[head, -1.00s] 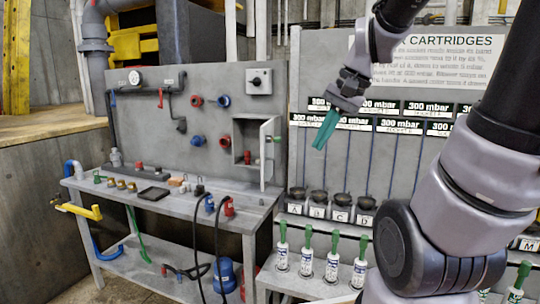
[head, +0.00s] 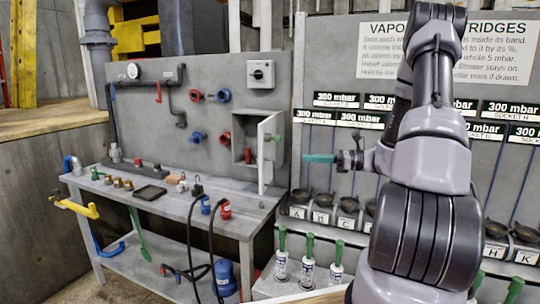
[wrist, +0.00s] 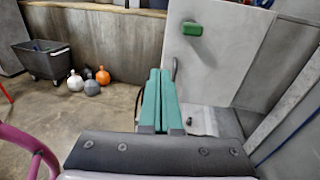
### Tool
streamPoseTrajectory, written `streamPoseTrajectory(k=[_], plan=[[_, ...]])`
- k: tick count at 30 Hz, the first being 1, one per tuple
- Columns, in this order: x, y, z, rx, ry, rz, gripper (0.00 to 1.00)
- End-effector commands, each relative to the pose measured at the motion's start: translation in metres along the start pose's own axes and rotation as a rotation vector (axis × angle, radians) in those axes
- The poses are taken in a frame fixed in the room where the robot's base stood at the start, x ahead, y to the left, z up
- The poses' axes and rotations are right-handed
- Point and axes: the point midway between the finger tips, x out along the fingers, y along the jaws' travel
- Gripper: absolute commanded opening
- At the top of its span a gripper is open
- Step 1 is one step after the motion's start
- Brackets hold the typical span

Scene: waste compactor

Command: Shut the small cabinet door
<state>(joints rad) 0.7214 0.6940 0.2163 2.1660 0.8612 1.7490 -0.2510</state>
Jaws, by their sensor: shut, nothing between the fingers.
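The small cabinet (head: 238,148) is set in the grey wall panel above the workbench, with a red item inside. Its pale grey door (head: 266,165) stands open, swung out from the panel on the right side of the opening. A green knob (head: 277,138) is on the door. In the wrist view the door (wrist: 215,65) fills the upper right, with the green knob (wrist: 192,29) on its face. My gripper (head: 306,158) is shut and empty, pointing left to the right of the door, with a gap in the head view. Its green fingers (wrist: 160,75) show in the wrist view.
The workbench (head: 190,207) under the panel carries small fittings, a black tray (head: 151,193) and red and blue connectors. A cartridge rack (head: 335,205) stands to the right, below label plates. In the wrist view a dark cart (wrist: 45,60) and several round weights stand on open floor.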

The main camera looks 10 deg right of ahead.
Motion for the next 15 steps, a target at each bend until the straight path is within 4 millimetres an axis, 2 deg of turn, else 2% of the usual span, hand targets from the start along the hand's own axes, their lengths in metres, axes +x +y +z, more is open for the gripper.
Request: streamPoseTrajectory(k=[3,7,15], plan=[[-0.003,-0.006,-0.005,0.023,-0.026,-0.028,0.0],[0.009,-0.007,-0.005,0.024,-0.028,-0.028,0.0],[0.064,-0.007,-0.003,0.023,-0.026,-0.023,0.0]])
